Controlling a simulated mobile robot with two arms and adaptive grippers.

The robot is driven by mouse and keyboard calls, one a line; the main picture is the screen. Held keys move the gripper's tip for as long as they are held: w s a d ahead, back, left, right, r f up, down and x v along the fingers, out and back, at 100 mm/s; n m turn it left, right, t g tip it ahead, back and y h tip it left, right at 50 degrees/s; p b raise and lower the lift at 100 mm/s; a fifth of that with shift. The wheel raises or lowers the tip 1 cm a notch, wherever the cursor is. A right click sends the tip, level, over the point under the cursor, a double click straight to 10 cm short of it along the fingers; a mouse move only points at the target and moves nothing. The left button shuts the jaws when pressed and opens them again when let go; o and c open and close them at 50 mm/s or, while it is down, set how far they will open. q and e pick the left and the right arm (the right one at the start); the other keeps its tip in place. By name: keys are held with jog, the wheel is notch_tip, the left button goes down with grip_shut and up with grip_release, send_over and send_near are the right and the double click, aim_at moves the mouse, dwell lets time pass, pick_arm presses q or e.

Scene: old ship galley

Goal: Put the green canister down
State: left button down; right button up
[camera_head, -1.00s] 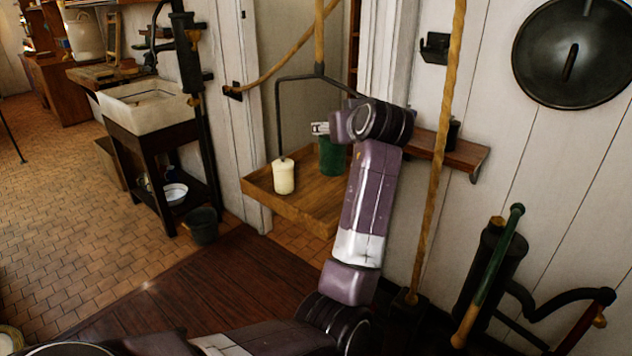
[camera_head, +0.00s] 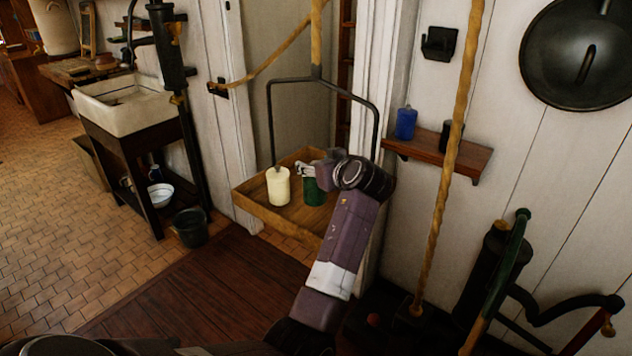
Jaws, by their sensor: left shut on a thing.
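The green canister (camera_head: 312,192) is in the hanging wooden tray (camera_head: 262,207), just right of a cream canister (camera_head: 278,187). It looks upright, but my gripper and wrist hide part of it, and I cannot tell whether its base touches the tray floor. My left gripper (camera_head: 307,170) is shut on the upper part of the green canister. My right gripper is not in view.
The tray hangs from a black metal frame (camera_head: 270,120) on a rope. A wall shelf (camera_head: 440,157) to the right holds a blue canister (camera_head: 405,123) and a dark one (camera_head: 447,136). A second rope (camera_head: 450,160) hangs in front of the shelf.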

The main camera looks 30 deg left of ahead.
aim_at(313, 195)
pick_arm(q)
notch_tip(313, 195, down, 2)
jog(key=shift+f, duration=0.15)
notch_tip(313, 195, down, 4)
jog(key=shift+r+p, duration=0.25)
jog(key=shift+p, duration=0.3)
jog(key=shift+f, duration=0.25)
jog(key=shift+d, duration=0.1)
jog(key=c, duration=0.9)
grip_release()
jog(key=shift+f, duration=0.1)
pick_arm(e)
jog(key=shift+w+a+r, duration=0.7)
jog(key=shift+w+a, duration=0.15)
pick_arm(q)
jog(key=shift+s, duration=0.1)
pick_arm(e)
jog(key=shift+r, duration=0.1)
